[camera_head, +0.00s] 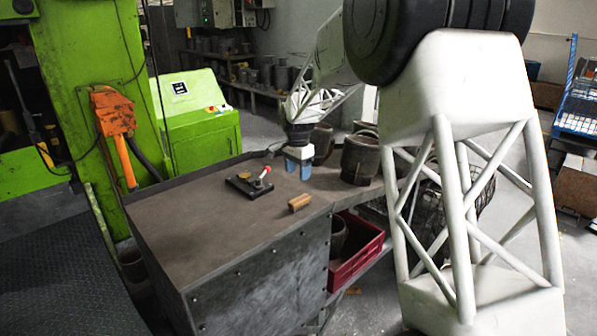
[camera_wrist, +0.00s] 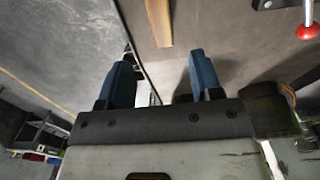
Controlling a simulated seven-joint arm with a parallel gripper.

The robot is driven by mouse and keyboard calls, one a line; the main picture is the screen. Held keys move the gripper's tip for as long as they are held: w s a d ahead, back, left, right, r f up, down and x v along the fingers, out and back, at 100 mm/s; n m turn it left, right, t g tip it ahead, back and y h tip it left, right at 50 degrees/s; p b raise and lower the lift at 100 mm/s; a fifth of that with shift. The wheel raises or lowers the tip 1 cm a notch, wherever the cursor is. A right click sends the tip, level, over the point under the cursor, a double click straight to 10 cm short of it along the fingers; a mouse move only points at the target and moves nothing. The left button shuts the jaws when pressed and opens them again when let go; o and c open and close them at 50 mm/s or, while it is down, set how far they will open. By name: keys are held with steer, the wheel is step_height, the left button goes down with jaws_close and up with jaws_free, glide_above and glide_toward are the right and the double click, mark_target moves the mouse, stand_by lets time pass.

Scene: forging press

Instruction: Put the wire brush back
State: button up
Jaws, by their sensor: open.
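A wooden piece (camera_head: 299,202), which looks like the wire brush, lies on the dark metal table near its right edge. Its bristles cannot be made out. It also shows in the wrist view as a tan strip (camera_wrist: 158,22) at the top, beyond the fingers. My gripper (camera_head: 298,169) has two blue fingers pointing down, over the table's far right part, behind the brush. In the wrist view my gripper (camera_wrist: 162,65) is open with nothing between the fingers. A gap separates it from the brush.
A black fixture (camera_head: 245,188) with a red-knobbed lever stands left of the brush; its red knob (camera_wrist: 308,31) shows in the wrist view. Dark metal pots (camera_head: 361,158) stand right of my gripper. A red crate (camera_head: 356,252) sits below. The table's front left is clear.

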steer(key=shift+r, duration=0.1)
steer(key=s+d+r+n, duration=0.1)
steer(key=s+d+r, duration=0.35)
steer(key=s, duration=0.45)
steer(key=s+d+r+n+t, duration=0.1)
steer(key=s+d+r+n, duration=0.1)
steer(key=s+d+r, duration=0.45)
steer(key=s+d+r+n, duration=0.1)
steer(key=s+d, duration=0.2)
steer(key=s, duration=0.8)
steer(key=s+d+f+n, duration=0.1)
steer(key=s+d, duration=0.1)
steer(key=s, duration=0.7)
steer(key=s+d+f+n+t, duration=0.1)
steer(key=s+d+f+n, duration=0.1)
steer(key=s, duration=0.8)
steer(key=s+d+f+n, duration=0.1)
steer(key=s+d, duration=0.3)
steer(key=s, duration=0.5)
steer(key=shift+s+f+n+t, duration=0.3)
steer(key=shift+f+n, duration=0.05)
steer(key=shift+n, duration=0.05)
steer(key=shift+c, duration=0.3)
